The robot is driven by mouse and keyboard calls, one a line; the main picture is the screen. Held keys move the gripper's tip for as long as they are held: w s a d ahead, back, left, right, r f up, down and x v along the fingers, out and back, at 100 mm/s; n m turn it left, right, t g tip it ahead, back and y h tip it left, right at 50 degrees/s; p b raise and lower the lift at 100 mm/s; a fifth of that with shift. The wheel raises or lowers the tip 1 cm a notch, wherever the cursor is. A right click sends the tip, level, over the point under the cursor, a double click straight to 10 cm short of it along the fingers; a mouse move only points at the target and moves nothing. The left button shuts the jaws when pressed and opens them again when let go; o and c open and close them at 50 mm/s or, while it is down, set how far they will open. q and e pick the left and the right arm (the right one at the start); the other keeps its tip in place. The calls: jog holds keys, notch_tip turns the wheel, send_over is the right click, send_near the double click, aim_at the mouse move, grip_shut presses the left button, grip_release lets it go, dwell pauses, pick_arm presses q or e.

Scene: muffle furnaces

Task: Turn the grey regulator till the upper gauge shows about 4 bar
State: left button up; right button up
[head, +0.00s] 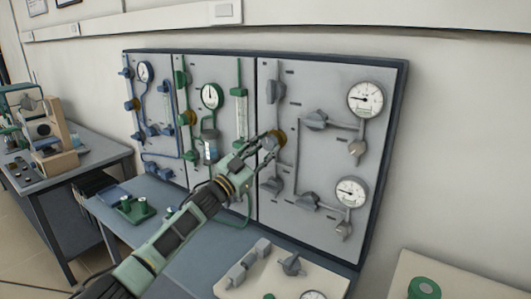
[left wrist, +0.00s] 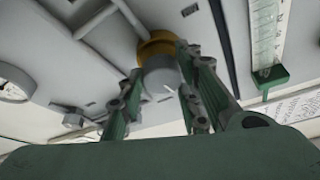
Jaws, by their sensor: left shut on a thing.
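The grey regulator (head: 276,137) sits on the right grey section of the wall panel, with a brass-coloured collar; my fingers partly cover it in the head view. My left gripper (head: 264,143) is shut on its knob. In the left wrist view the grey knob (left wrist: 161,76) lies between the two green fingers, under the brass collar (left wrist: 157,45). The upper gauge (head: 366,100) is white and round, at the panel's upper right; its needle points left, and its numbers are too small to read. My right gripper is not in view.
A lower gauge (head: 351,192) hangs below the upper one, its needle also leftward. Grey valves (head: 315,120) and pipes surround the regulator. Green and blue sections with small gauges lie to the left. A blue-grey bench (head: 185,262) below carries fittings.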

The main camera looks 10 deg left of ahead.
pick_arm(q)
jog(key=m+g, duration=0.1)
jog(key=m, duration=0.1)
jog(key=m+g+h, duration=0.1)
jog(key=m, duration=0.3)
jog(key=shift+f+g+h, duration=0.25)
jog(key=shift+g+h, duration=0.05)
jog(key=shift+g, duration=0.1)
jog(key=shift+m, duration=0.4)
jog(key=shift+f+m, duration=0.15)
jog(key=shift+m, duration=0.15)
jog(key=o, duration=1)
jog(key=shift+o, duration=0.4)
jog(key=shift+r, duration=0.2)
jog(key=shift+a, duration=0.1)
jog(key=v, duration=1.1)
jog(key=shift+s+a, duration=0.25)
jog(key=shift+s, duration=0.05)
jog(key=shift+f, duration=0.1)
